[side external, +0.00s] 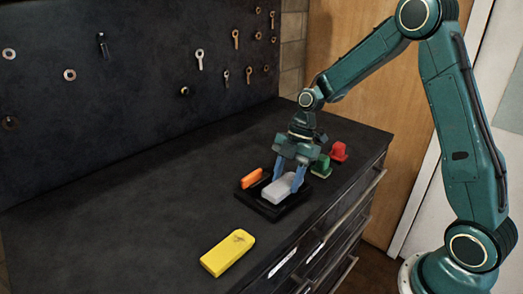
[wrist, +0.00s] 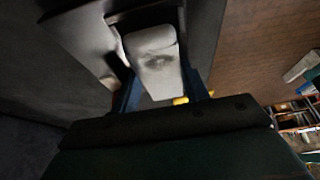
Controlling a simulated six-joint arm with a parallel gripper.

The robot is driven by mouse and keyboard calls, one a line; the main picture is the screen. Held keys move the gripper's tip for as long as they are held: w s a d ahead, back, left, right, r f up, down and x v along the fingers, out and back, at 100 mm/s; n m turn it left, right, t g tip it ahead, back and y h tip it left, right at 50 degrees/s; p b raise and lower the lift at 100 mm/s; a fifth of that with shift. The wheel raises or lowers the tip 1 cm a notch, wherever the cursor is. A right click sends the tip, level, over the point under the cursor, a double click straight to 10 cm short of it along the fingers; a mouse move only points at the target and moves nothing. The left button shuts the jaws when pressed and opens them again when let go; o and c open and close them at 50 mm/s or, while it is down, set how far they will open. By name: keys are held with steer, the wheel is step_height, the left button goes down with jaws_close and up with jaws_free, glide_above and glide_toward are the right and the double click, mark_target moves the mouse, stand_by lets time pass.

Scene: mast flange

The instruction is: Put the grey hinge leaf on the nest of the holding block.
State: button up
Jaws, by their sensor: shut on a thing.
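The grey hinge leaf (side external: 279,190) is a pale, rounded plate. My gripper (side external: 287,183) is shut on it, with one blue finger on either side. The leaf is at the black holding block (side external: 265,209), over its right part in the side view. I cannot tell whether it rests in the nest or is just above it. In the wrist view the leaf (wrist: 155,62) lies between the fingers, with the dark block (wrist: 92,32) around its far end. The leaf hides most of the nest.
An orange piece (side external: 251,179) stands at the block's left edge. Green (side external: 321,167) and red (side external: 338,151) pieces stand behind, to the right. A yellow block (side external: 228,252) lies near the front edge. The cabinet top's left side is clear; a tool board (side external: 140,90) rises behind.

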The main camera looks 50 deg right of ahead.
steer(key=shift+f, duration=0.65)
steer(key=shift+f, duration=0.1)
steer(key=o, duration=1.3)
steer(key=v, duration=1.2)
